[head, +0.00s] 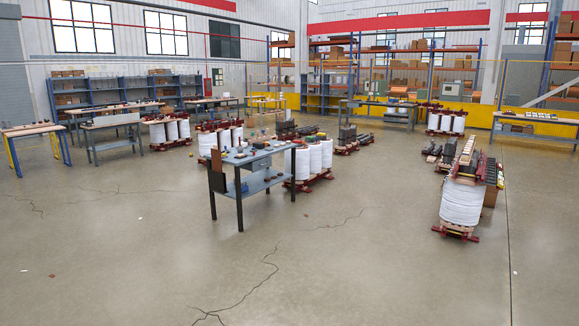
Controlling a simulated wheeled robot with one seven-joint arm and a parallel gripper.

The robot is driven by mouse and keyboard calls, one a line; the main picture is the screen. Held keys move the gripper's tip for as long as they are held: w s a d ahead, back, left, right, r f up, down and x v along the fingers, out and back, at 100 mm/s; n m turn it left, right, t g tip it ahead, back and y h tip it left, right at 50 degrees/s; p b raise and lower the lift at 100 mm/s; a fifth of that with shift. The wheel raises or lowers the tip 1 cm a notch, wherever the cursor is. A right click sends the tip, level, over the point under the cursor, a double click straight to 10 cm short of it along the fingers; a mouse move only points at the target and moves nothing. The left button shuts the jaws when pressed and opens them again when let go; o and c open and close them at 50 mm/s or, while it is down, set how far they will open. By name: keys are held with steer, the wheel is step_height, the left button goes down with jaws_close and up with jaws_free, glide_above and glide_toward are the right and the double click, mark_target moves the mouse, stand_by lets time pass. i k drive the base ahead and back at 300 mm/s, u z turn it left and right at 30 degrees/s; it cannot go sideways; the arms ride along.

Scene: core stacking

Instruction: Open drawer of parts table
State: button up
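A small grey-blue table (256,187) on dark legs stands a few metres off, near the middle of the head view, and may be the parts table. Small parts lie on its top, and it has a lower shelf (253,184). A brown panel (217,184) covers part of its left end. Other worktables stand farther back, so I cannot tell for sure which one is the parts table. My gripper is not in view.
White coils on red pallets stand behind the table (315,157) and at the right (462,203). Several workbenches (110,124) stand at the back left, and another bench (538,120) at the far right. The cracked concrete floor (330,275) in front is clear.

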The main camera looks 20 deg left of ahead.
mark_target(256, 165)
steer(key=u, duration=0.2)
steer(key=i, duration=0.6)
steer(key=u, duration=0.85)
steer(key=i, duration=1.95)
steer(key=u, duration=0.65)
steer(key=i, duration=3.5)
steer(key=z, duration=0.85)
steer(key=i, duration=1.85)
steer(key=z, duration=0.85)
steer(key=i, duration=0.45)
steer(key=z, duration=0.25)
